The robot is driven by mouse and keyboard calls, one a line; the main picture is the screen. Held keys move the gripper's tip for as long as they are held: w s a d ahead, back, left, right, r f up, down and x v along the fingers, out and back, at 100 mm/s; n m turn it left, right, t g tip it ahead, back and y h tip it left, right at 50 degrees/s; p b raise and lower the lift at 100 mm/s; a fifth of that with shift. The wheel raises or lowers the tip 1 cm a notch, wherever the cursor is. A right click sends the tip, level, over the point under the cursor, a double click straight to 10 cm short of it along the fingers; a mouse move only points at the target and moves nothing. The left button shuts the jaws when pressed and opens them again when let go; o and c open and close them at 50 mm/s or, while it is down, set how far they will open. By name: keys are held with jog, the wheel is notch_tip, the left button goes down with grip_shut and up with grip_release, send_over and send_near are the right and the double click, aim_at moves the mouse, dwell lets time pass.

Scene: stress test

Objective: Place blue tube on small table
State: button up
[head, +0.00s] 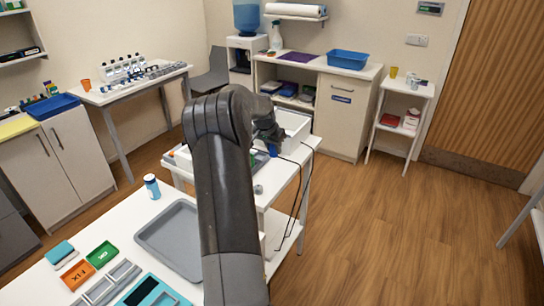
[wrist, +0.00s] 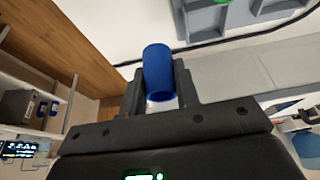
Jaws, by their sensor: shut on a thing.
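The blue tube (wrist: 157,70) stands between the two fingers of my gripper (wrist: 159,84) in the wrist view. The gripper is shut on it, and its lower part is pale. In the head view the tube (head: 273,150) shows as a small blue spot below my gripper (head: 270,135). It is over the small white table (head: 262,200) in the middle of the picture; I cannot tell whether it touches the top. My arm hides much of that table.
A white bin (head: 292,124) and a grey organiser stand at the small table's far side. Dark cables (head: 301,190) hang at its right edge. Floor at right is clear.

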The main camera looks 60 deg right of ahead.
aim_at(271, 152)
jog(key=shift+w+f, duration=0.15)
jog(key=shift+w, duration=0.05)
jog(key=shift+f, duration=1.9)
jog(key=shift+f, duration=0.2)
jog(key=o, duration=0.8)
jog(key=shift+c, duration=0.2)
